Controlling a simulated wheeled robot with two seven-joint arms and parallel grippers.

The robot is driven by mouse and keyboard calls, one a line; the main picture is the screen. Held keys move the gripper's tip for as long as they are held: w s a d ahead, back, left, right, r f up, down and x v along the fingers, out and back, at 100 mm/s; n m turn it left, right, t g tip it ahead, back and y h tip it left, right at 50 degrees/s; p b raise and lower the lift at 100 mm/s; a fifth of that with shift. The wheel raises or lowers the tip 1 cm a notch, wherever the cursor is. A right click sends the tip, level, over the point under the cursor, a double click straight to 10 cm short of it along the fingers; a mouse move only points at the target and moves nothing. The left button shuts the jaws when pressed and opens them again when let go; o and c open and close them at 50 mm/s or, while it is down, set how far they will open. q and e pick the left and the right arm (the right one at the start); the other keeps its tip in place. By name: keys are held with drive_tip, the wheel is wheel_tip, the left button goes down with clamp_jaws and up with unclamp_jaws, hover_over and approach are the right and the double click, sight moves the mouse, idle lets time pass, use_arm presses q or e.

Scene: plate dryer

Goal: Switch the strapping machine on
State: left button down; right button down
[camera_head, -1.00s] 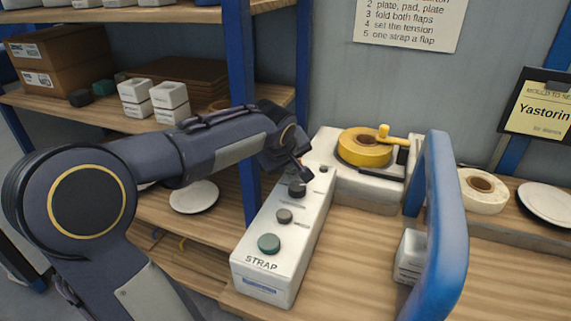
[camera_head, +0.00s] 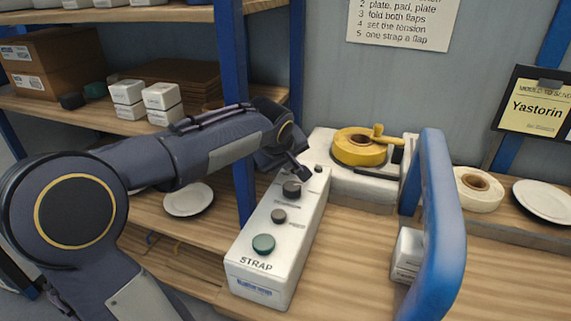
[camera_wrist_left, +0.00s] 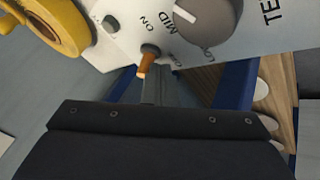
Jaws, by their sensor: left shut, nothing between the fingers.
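The strapping machine's white control box (camera_head: 282,235), marked STRAP, stands on the wooden bench. On it are a green button (camera_head: 263,244), a small dark knob (camera_head: 278,215), a larger dark knob (camera_head: 291,189) and a small switch (camera_head: 318,169) at the far end. In the left wrist view the switch has an orange-brown lever (camera_wrist_left: 147,64), leaning away from the ON mark; the mark beside it is partly hidden. My left gripper (camera_head: 305,175) is shut and empty, its tips right by the lever; I cannot tell if they touch. My right gripper is not in view.
A yellow tape reel (camera_head: 360,147) with a handle sits behind the box. A blue upright frame (camera_head: 440,225) stands to the right, with a small white box (camera_head: 408,255) behind it. A blue shelf post (camera_head: 236,90) stands close behind my left arm.

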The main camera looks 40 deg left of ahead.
use_arm(q)
drive_tip(key=shift+w+d+b, duration=0.1)
drive_tip(key=shift+d+b, duration=0.35)
drive_tip(key=shift+b, duration=0.25)
drive_tip(key=shift+w+d+f+m+y+b, duration=0.15)
drive_tip(key=shift+d+m+y+b, duration=0.4)
drive_tip(key=shift+y+b, duration=0.55)
drive_tip(key=shift+a+r, duration=0.2)
drive_tip(key=shift+r, duration=0.1)
drive_tip(key=shift+f+g, duration=0.1)
drive_tip(key=shift+g, duration=0.2)
drive_tip(key=shift+s+a+f, duration=0.2)
drive_tip(key=shift+a+f, duration=0.1)
drive_tip(key=shift+a, duration=0.35)
drive_tip(key=shift+s+a, duration=0.1)
